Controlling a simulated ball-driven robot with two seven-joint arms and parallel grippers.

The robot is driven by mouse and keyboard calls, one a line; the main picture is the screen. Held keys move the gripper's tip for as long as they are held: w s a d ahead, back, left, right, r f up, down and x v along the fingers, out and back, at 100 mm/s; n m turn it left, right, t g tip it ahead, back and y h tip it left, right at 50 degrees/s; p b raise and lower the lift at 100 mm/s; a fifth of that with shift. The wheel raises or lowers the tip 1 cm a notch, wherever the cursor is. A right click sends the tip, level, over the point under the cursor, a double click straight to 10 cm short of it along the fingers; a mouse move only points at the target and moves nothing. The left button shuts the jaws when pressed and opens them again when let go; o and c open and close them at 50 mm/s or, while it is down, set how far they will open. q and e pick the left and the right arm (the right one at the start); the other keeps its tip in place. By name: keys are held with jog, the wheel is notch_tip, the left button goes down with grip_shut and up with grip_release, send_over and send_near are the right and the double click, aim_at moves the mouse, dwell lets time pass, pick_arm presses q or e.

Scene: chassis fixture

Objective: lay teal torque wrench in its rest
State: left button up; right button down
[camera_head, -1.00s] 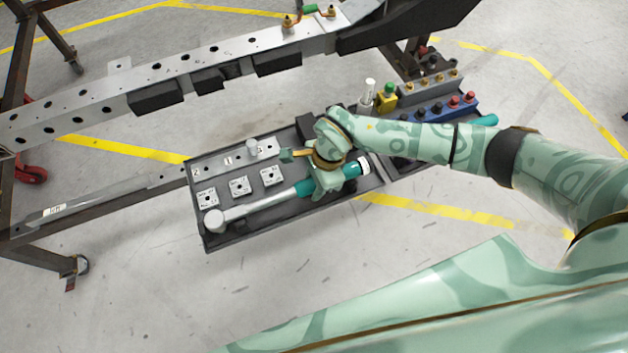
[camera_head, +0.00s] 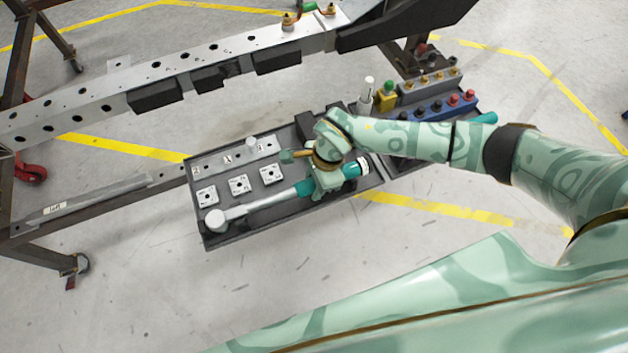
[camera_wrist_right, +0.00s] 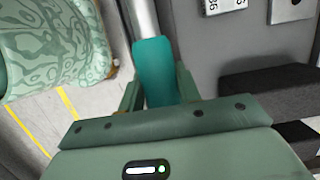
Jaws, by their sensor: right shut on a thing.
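The teal torque wrench (camera_head: 306,187) has a silver shaft and a round silver head (camera_head: 216,221). It lies along the front side of a dark tray (camera_head: 212,244), its head toward the tray's left front corner. My right gripper (camera_head: 325,188) is shut on its teal handle. The handle also shows between the fingers in the right wrist view (camera_wrist_right: 155,72). The rest under the wrench is hidden, so I cannot tell whether the wrench touches it. My left gripper is not in view.
Square white-grey plates (camera_head: 239,184) and a grey strip (camera_head: 215,164) with a small white cylinder lie behind the wrench. A blue block with coloured knobs (camera_head: 440,108) and a yellow bottle (camera_head: 386,97) stand at the right. A metal chassis rail (camera_head: 190,66) runs behind the tray.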

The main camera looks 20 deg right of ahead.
jog(key=c, duration=0.9)
grip_release()
jog(key=p+v, duration=0.2)
jog(key=v, duration=0.1)
jog(key=a+p+v, duration=0.1)
jog(key=p+v, duration=0.1)
jog(key=v, duration=0.1)
jog(key=a+p+v, duration=0.1)
jog(key=p+v, duration=0.2)
jog(key=shift+a+r, duration=0.1)
jog(key=shift+r, duration=0.15)
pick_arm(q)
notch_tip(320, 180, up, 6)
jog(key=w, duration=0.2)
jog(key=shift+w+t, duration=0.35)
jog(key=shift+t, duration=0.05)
pick_arm(e)
jog(key=shift+f, duration=0.15)
